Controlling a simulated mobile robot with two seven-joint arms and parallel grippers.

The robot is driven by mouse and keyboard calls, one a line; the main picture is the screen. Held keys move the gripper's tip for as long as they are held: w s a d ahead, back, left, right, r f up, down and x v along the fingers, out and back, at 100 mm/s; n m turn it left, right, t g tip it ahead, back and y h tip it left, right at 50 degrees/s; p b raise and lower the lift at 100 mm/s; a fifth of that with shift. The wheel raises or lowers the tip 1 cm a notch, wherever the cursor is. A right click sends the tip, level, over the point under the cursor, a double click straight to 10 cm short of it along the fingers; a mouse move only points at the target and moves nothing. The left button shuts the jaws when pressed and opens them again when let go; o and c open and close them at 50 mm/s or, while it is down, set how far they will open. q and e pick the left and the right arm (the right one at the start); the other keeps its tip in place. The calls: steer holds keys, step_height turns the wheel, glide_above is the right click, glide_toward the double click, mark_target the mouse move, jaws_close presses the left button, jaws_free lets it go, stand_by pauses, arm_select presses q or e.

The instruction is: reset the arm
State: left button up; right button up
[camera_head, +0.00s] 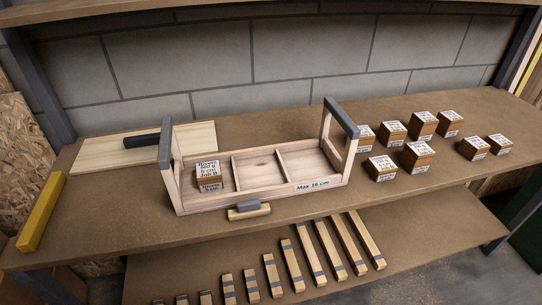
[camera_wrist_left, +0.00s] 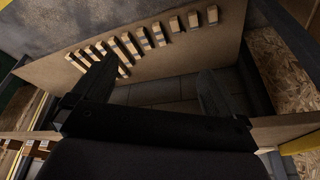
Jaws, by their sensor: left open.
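My left gripper (camera_wrist_left: 158,66) shows only in the left wrist view. Its two dark fingers are spread wide with nothing between them. Past the fingers is the lower shelf (camera_wrist_left: 190,62) with its row of wooden sticks (camera_wrist_left: 128,46), apart from the gripper. Neither arm shows in the head view, and my right gripper is in neither view.
A wooden carrier (camera_head: 325,186) with grey-topped end posts stands on the workbench (camera_head: 330,240). More labelled blocks (camera_head: 418,155) stand to the right. A yellow bar (camera_head: 41,212) and pale board (camera_head: 100,152) lie left.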

arm_select(q)
steer(key=w+d+f+t+h, duration=0.1)
steer(key=w+d+f+t, duration=0.1)
steer(key=w+f+t, duration=0.3)
steer(key=shift+w+f+t+h+p, duration=0.3)
steer(key=shift+f+t, duration=0.6)
steer(key=shift+f, duration=0.85)
